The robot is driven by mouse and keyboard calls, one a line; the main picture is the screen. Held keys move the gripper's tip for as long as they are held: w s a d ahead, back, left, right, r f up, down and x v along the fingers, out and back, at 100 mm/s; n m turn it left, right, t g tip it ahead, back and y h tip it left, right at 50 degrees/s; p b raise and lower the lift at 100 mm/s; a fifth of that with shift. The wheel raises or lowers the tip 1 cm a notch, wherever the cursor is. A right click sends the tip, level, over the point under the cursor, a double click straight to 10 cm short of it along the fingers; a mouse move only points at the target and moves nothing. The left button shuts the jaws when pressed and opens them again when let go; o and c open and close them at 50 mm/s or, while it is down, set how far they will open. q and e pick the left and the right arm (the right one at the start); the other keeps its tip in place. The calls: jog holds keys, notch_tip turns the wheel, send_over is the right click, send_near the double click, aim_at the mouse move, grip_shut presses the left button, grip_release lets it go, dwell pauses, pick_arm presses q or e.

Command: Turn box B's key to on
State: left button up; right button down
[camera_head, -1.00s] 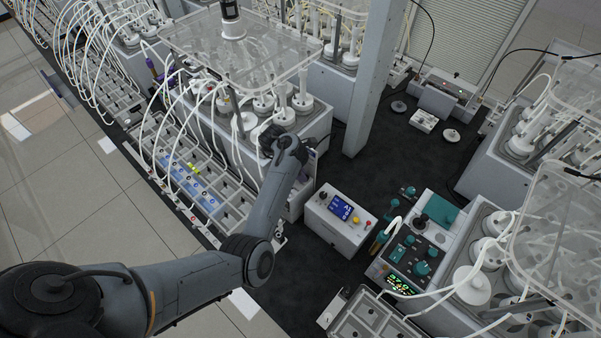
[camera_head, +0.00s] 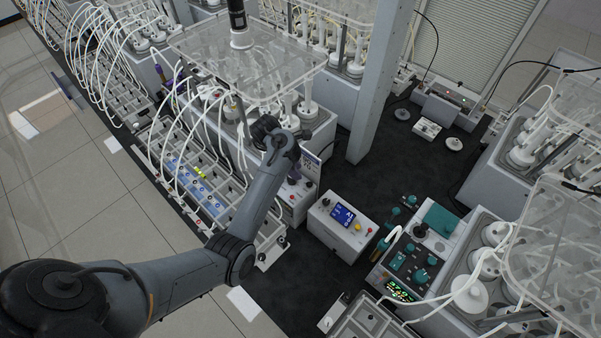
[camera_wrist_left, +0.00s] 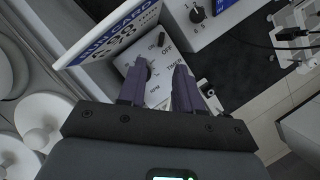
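A pale control box (camera_head: 294,207) stands at the end of the bench row, under my left wrist; I cannot read a box letter on it. In the left wrist view, its panel (camera_wrist_left: 166,64) carries ON, OFF, TIMER and RPM labels. A small dark piece that looks like the key (camera_wrist_left: 161,40) stands by the ON and OFF labels, beyond the fingertips. My left gripper (camera_wrist_left: 161,69) has two purple fingers, apart, with nothing visibly held between them. It also shows close over the box in the head view (camera_head: 293,177). My right gripper is not in view.
A tilted run card (camera_wrist_left: 112,32) stands close beside the left finger. A black dial (camera_wrist_left: 196,14) sits on another box face beyond. Another control box (camera_head: 342,228) with a blue display stands to the right. A teal-knobbed unit (camera_head: 413,258) is farther right.

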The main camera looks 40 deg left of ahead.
pick_arm(q)
jog(key=shift+v, duration=1.55)
jog(key=shift+o, duration=0.2)
